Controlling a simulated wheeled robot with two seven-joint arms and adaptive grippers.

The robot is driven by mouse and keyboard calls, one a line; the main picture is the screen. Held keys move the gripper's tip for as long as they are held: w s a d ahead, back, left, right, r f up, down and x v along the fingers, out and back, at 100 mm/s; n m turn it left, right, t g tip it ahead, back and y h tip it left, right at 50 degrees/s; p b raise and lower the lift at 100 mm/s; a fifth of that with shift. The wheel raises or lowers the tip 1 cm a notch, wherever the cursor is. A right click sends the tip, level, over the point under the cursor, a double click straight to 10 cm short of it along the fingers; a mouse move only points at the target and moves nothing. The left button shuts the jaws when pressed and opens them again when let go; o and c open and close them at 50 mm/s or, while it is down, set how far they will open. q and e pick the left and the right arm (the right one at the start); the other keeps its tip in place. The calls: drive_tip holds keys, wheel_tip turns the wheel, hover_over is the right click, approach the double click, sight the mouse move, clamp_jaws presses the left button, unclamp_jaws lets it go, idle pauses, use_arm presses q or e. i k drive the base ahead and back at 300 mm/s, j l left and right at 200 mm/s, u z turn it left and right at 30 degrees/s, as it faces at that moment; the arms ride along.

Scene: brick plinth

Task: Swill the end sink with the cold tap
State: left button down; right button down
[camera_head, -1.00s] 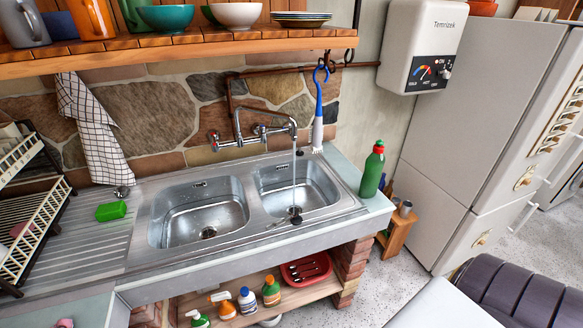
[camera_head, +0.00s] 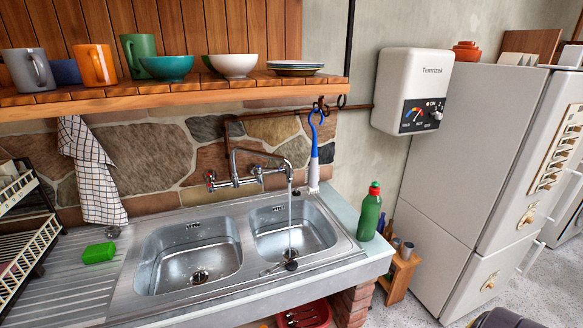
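The metal double sink has a left basin (camera_head: 165,262) and a right basin (camera_head: 322,236), which is the end one beside the green bottle. The chrome wall tap (camera_head: 236,181) has its spout (camera_head: 277,161) turned over the right basin. A thin stream of water (camera_head: 290,208) runs from it into that basin. The tap's left handle (camera_head: 211,181) has red on it; the colour mark of the right handle (camera_head: 258,172) is too small to tell. A dark plug-like piece (camera_head: 291,265) shows at the right basin's front, where the stream points. Neither gripper is in view.
A blue-handled brush (camera_head: 313,155) hangs on a hook right of the tap. A green bottle (camera_head: 369,215) stands on the right ledge, a green sponge (camera_head: 99,253) on the drainboard. A shelf (camera_head: 200,92) with crockery overhangs. A heater (camera_head: 412,90) and fridge (camera_head: 450,150) are right.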

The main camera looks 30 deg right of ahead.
sight(257, 169)
drive_tip(key=l+z, duration=0.2)
drive_tip(key=l, duration=1.15)
drive_tip(key=i+l+z, duration=0.15)
drive_tip(key=l, duration=1.25)
drive_tip(key=k, duration=0.05)
